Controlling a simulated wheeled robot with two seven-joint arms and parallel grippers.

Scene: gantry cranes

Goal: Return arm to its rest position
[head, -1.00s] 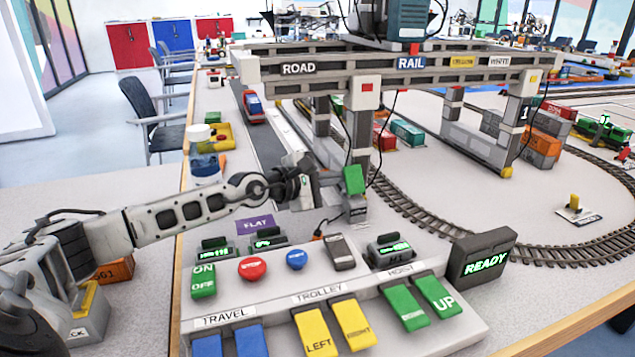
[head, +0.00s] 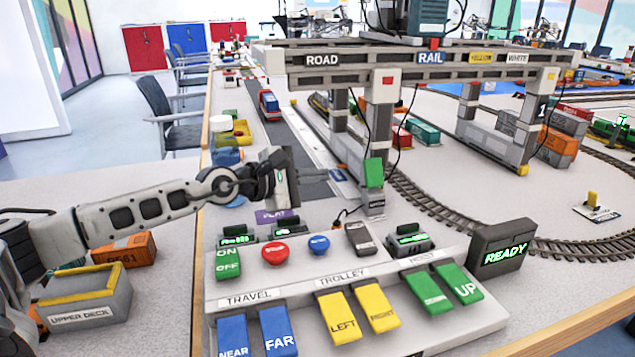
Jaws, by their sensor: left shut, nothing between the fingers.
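My left arm comes in from the left of the head view. Its gripper (head: 325,174) is above the table, behind the control panel (head: 400,340) and over the road lane. Its fingers point right, toward a small green-topped block (head: 374,173) on a grey base by the gantry leg. The fingers are shut and appear empty, with a visible gap to the green block. My right gripper is not in view.
The gantry crane (head: 440,65) spans the road and the track (head: 440,220). An orange container (head: 125,250) and an UPPER DECK tray (head: 85,318) are at the left. A chair (head: 175,115) stands beyond the table edge.

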